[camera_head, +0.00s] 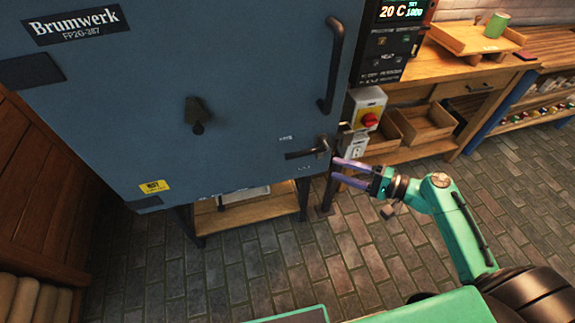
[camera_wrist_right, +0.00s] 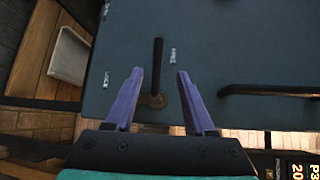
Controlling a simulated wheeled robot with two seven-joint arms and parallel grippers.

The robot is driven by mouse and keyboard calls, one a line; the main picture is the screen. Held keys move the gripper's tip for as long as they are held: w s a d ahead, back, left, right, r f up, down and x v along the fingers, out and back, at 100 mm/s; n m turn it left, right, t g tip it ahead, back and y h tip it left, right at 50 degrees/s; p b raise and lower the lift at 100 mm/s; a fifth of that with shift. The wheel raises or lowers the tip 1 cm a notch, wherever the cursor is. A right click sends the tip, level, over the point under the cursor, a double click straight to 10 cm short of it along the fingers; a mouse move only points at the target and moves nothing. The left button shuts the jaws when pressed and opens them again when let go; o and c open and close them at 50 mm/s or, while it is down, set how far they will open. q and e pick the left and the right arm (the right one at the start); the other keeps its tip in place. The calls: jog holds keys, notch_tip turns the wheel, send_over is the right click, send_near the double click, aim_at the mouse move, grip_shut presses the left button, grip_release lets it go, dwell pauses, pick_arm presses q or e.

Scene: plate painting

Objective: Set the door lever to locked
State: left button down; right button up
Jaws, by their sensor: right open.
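The dark door lever (camera_head: 304,154) sits at the lower right of the blue-grey furnace door (camera_head: 240,90). It points left from its pivot, roughly level, with a small pale label above it and another below. My right gripper (camera_head: 336,169) is open and empty, just right of the lever's pivot and slightly lower in the picture. In the right wrist view the lever (camera_wrist_right: 158,66) stands upright in the picture, lined up between the two purple fingertips (camera_wrist_right: 158,73). I see no contact between fingers and lever. My left gripper is out of view.
A long vertical door handle (camera_head: 333,65) stands above the lever. A yellow-and-grey switch box with a red knob (camera_head: 369,119) is close to the right of the door. Wooden trays (camera_head: 425,123) sit on the shelf behind. The brick floor in front is clear.

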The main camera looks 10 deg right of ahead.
jog(key=p, duration=0.1)
send_near(300, 156)
jog(key=w+a, duration=0.1)
jog(key=w, duration=0.1)
jog(key=x, duration=0.4)
jog(key=p+x, duration=0.1)
jog(key=x, duration=0.3)
jog(key=shift+s+a+f+p, duration=0.15)
jog(key=shift+s+a+p, duration=0.1)
jog(key=shift+a+p, duration=0.05)
jog(key=shift+w+a+f, duration=0.2)
jog(key=shift+w+a, duration=0.1)
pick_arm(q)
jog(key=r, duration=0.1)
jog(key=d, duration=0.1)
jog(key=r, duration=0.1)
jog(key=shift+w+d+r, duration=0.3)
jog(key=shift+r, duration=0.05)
pick_arm(e)
grip_shut()
